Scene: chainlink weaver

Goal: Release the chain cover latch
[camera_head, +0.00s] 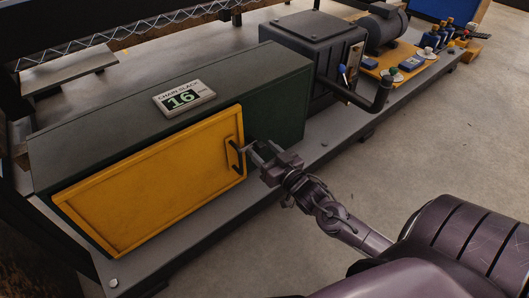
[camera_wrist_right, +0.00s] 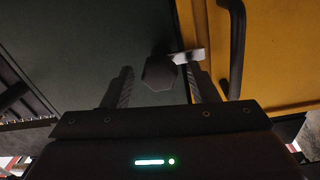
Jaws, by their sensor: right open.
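The yellow chain cover (camera_head: 150,195) is shut on the front of the dark green housing (camera_head: 170,92). Its black handle (camera_head: 234,158) is near the cover's right edge and also shows in the right wrist view (camera_wrist_right: 237,50). In the right wrist view the latch, a dark hexagonal knob (camera_wrist_right: 158,74) with a pale metal tab (camera_wrist_right: 190,56), sits beside the cover's edge. The tab points towards the cover. My right gripper (camera_wrist_right: 160,80) is open, with its fingers on either side of the knob; contact cannot be told. In the head view my right gripper (camera_head: 256,152) largely hides the latch. My left gripper is not in view.
A display (camera_head: 184,97) on the housing reads "CHAIN SLACK" and 16. Right of the housing stand a dark gearbox (camera_head: 312,50), a bent black lever (camera_head: 365,95) and a motor (camera_head: 384,30). The grey base plate (camera_head: 300,152) runs below. Floor to the right is clear.

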